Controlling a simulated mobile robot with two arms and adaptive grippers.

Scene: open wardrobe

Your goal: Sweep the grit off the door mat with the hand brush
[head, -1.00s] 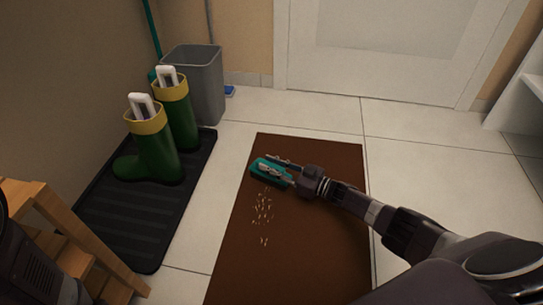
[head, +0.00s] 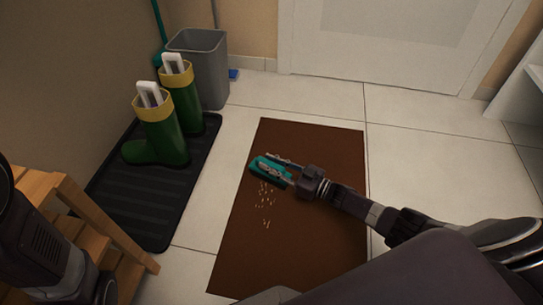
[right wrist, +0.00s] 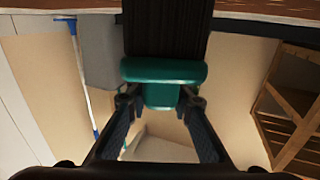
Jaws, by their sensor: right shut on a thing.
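The brown door mat (head: 318,238) lies on the tiled floor in the head view. A small patch of pale grit (head: 266,201) lies on its left part. The green hand brush (head: 268,173) is over the mat's left part, at the far end of the grit. My right gripper (head: 287,171) is shut on the brush. In the right wrist view, the brush (right wrist: 164,72) sits between the fingertips (right wrist: 160,103), with its dark bristles (right wrist: 165,28) showing. I cannot tell whether the bristles touch the mat. My left gripper is not in view.
Green boots (head: 160,142) with yellow tops stand on a black tray (head: 150,205) at the left. A grey bin (head: 200,65) stands behind them. A wooden step stool (head: 95,225) is at the lower left. Bare tiles lie between mat and door (head: 390,40).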

